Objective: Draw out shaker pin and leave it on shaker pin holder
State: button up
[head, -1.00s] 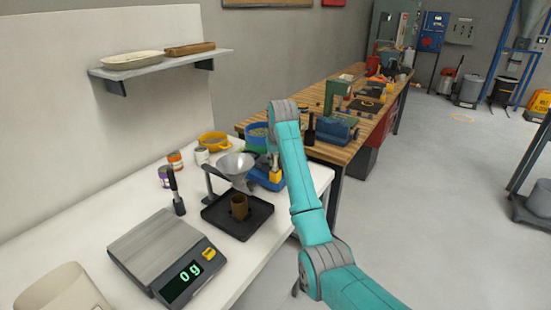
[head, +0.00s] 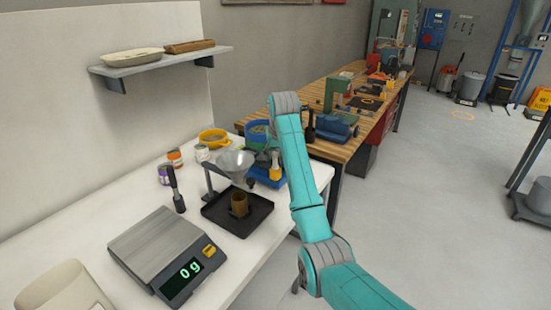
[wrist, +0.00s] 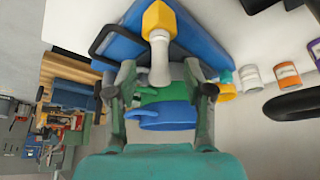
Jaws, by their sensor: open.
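The shaker pin shows in the wrist view as a yellow knob (wrist: 159,18) on a pale stem, at the blue shaker base (wrist: 192,30). In the head view the yellow knob (head: 275,173) is small and close to my gripper, beside the blue base (head: 262,181). My gripper (wrist: 160,72) is open, with one finger on each side of the stem's line in the wrist view. I cannot tell whether either finger touches the pin. I cannot make out the shaker pin holder for certain.
A funnel stand (head: 235,163) over a black tray (head: 256,218) with a brown cup (head: 239,204) is left of the base. A scale (head: 167,257) is at front left.

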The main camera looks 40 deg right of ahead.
jog(key=shift+v, duration=2.35)
